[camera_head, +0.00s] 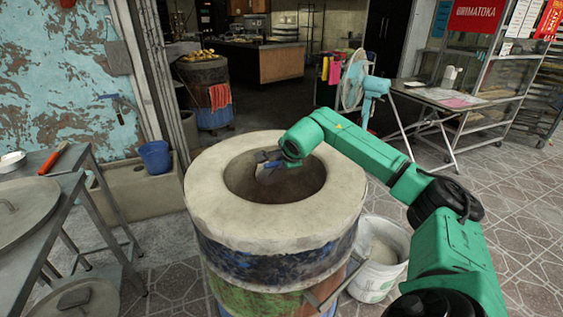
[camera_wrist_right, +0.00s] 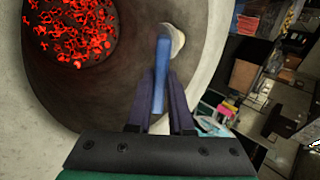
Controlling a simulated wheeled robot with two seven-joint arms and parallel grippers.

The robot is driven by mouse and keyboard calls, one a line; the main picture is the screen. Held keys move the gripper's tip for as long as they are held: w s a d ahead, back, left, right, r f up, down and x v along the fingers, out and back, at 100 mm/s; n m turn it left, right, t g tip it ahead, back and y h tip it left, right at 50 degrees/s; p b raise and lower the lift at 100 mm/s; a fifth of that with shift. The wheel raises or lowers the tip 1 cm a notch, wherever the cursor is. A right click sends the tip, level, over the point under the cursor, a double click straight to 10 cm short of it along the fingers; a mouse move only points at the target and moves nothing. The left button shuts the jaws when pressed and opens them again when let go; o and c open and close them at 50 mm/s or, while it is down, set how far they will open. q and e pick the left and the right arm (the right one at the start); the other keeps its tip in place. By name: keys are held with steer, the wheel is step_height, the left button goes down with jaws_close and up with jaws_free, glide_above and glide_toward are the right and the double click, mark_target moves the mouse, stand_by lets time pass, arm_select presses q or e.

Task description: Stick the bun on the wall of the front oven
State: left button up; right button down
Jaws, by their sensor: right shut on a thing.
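The front oven is a barrel with a wide pale rim (camera_head: 215,197) and a round opening. My right gripper (camera_head: 268,165) reaches into the opening near its far left side. In the right wrist view, my right gripper (camera_wrist_right: 160,108) is shut on the blue handle (camera_wrist_right: 161,72) of a tool. A pale rounded piece (camera_wrist_right: 178,40), which looks like the bun, shows at the handle's far end, close to the oven's inner wall (camera_wrist_right: 135,55). I cannot tell whether it touches the wall. In the head view the bun is hidden. My left gripper is not in view.
Red glowing coals (camera_wrist_right: 75,28) lie at the oven's bottom. A metal table (camera_head: 75,192) stands at the left, and a white bucket (camera_head: 382,260) stands against the oven's right side. A blue bucket (camera_head: 155,157) and a fan (camera_head: 353,80) are farther back.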

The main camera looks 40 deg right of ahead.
steer(key=shift+w, duration=0.1)
steer(key=shift+w+d+r, duration=0.15)
steer(key=shift+w+d, duration=0.05)
steer(key=shift+w, duration=0.05)
stand_by(0.7)
stand_by(0.6)
steer(key=shift+s+a+f, duration=0.1)
steer(key=shift+s+f, duration=0.1)
steer(key=shift+s, duration=0.1)
steer(key=s+b, duration=0.1)
steer(key=s+a+b, duration=0.1)
steer(key=s+b, duration=0.1)
steer(key=shift+s+a+r, duration=0.15)
steer(key=shift+s+a, duration=0.1)
steer(key=shift+a, duration=0.05)
stand_by(0.4)
